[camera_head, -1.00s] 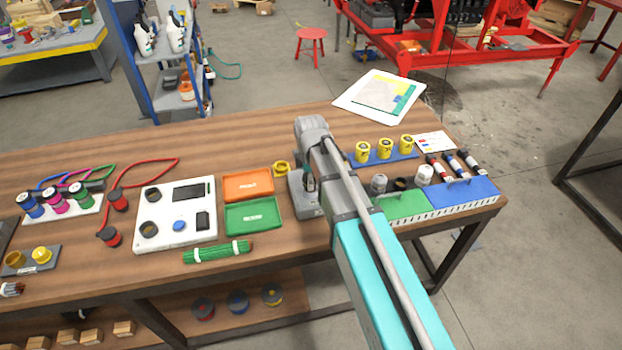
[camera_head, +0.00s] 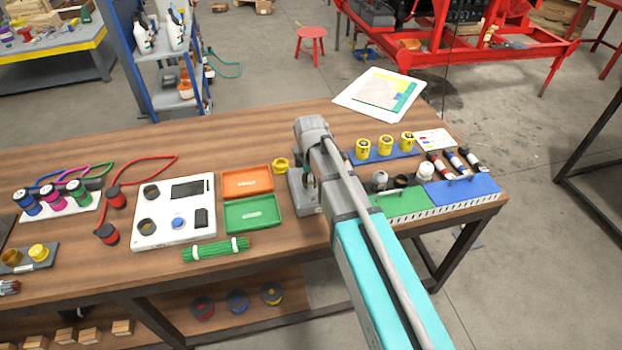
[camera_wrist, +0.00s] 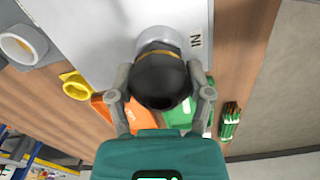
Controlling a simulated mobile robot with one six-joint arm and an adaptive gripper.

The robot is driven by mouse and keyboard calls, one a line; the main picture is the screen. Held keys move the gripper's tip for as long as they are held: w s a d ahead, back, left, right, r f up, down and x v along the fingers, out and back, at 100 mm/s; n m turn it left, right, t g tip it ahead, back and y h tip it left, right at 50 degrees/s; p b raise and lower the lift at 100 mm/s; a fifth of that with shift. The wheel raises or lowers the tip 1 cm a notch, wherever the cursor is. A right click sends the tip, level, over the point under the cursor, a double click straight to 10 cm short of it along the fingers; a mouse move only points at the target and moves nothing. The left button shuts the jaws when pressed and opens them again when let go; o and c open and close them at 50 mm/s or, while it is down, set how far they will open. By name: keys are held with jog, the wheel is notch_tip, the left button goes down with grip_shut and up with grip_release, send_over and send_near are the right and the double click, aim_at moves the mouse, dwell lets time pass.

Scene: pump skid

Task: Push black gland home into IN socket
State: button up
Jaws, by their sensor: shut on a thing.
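In the wrist view the black gland (camera_wrist: 160,82) sits between the two fingers of my gripper (camera_wrist: 161,94), which is shut on it. The gland's far end, with a thin orange-yellow band, meets the pale grey IN socket (camera_wrist: 156,35) on a white panel (camera_wrist: 100,25). The "IN" lettering (camera_wrist: 196,41) is just right of the socket. The gland looks in line with the socket, but how deep it sits cannot be told. In the head view my arm hides the gland and socket.
The orange tray (camera_head: 248,182), green tray (camera_head: 253,215) and a yellow ring (camera_head: 281,165) lie left of my arm. A green bundle (camera_head: 216,249) lies nearer the bench front. A pale round fitting (camera_wrist: 22,46) is left of the socket. Yellow jars (camera_head: 385,145) stand right of my arm.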

jog(key=o, duration=1.3)
jog(key=shift+r, duration=0.15)
